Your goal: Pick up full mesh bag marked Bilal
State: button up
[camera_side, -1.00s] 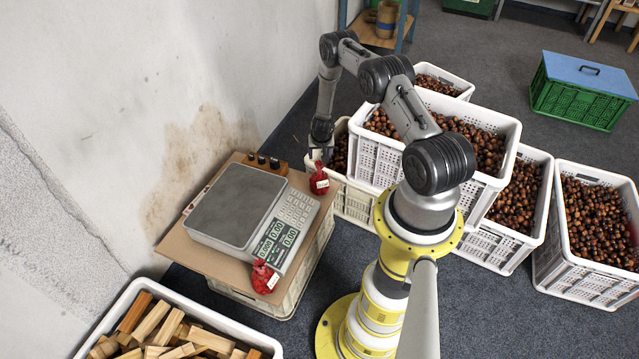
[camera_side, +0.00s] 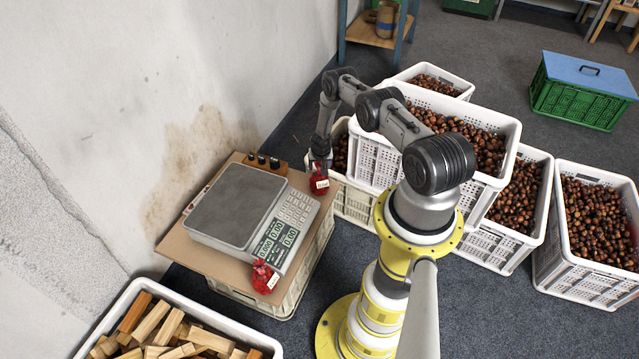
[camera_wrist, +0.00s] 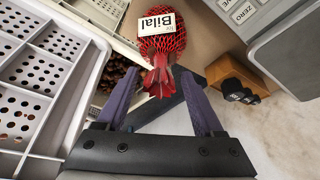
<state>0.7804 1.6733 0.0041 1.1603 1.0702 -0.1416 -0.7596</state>
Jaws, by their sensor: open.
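The red mesh bag (camera_wrist: 162,42) carries a white tag reading "Bilal" and stands on the board's edge beside the scale. In the side view this bag (camera_side: 319,181) is directly below my gripper (camera_side: 320,160). In the wrist view my gripper (camera_wrist: 160,95) is open, with its two purple fingers on either side of the bag's gathered red top. The bag's body lies beyond the fingertips. I cannot tell whether a finger touches the top. A second red mesh bag (camera_side: 264,277) with a white tag sits at the board's front corner; its writing is too small to read.
The scale (camera_side: 240,215) stands on the brown board (camera_side: 180,243), with a wooden block with dark knobs (camera_side: 264,162) behind it. White crates of chestnuts (camera_side: 372,160) stand close to the right of the bag. A crate of wood pieces (camera_side: 118,290) is at the front left.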

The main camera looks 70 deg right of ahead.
jog(key=shift+x, duration=0.9)
jog(key=shift+d, duration=0.1)
grip_shut()
dwell(0.5)
jog(key=shift+r, duration=0.1)
dwell(0.3)
